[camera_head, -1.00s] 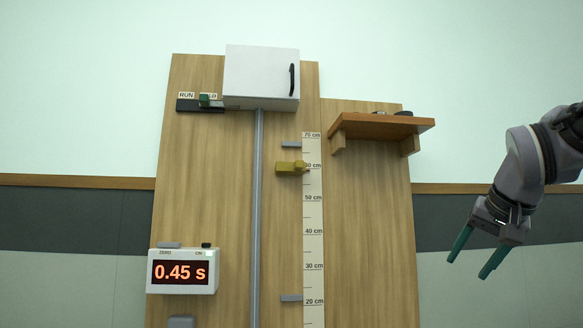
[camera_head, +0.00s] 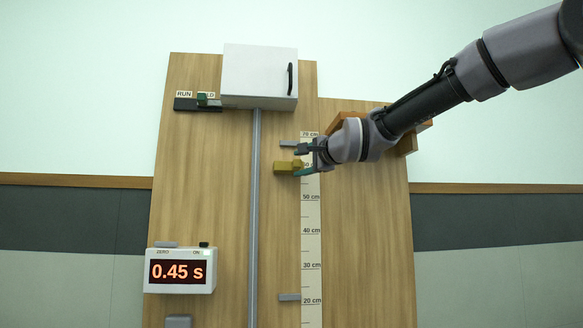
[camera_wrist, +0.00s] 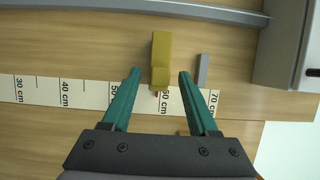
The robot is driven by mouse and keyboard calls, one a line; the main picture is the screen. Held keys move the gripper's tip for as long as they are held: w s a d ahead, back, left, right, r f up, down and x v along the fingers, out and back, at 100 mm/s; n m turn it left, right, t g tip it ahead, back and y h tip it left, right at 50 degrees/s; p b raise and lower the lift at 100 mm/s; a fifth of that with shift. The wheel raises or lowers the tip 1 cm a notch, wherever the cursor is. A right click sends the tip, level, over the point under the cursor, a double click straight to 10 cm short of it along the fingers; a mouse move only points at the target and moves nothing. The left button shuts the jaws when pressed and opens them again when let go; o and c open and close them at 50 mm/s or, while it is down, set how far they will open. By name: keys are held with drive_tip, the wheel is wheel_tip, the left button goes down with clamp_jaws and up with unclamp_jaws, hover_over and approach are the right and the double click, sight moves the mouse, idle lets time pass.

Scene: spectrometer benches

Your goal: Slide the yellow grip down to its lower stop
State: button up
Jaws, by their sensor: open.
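The yellow grip (camera_head: 286,167) sits beside the scale (camera_head: 311,230) near the 60 cm mark, just below the grey upper stop (camera_head: 290,143). The grey lower stop (camera_head: 289,297) is near the 20 cm mark. My gripper (camera_head: 302,160) is at the grip's height, on its right side. In the wrist view the grip (camera_wrist: 161,58) lies between and slightly beyond the two open teal fingers (camera_wrist: 160,75), with a gap on each side. The upper stop (camera_wrist: 202,70) shows just outside the right-hand finger. I cannot tell from the head view whether a finger touches the grip.
A grey vertical rail (camera_head: 256,220) runs left of the grip. A white box (camera_head: 260,75) with a black handle is above. A wooden shelf (camera_head: 407,142) is partly behind my arm. A timer (camera_head: 180,271) reads 0.45 s at lower left. The board below the grip is clear down to the lower stop.

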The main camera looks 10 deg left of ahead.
sight(292, 166)
drive_tip(key=x, duration=0.5)
drive_tip(key=shift+w, duration=0.2)
clamp_jaws()
idle(1.2)
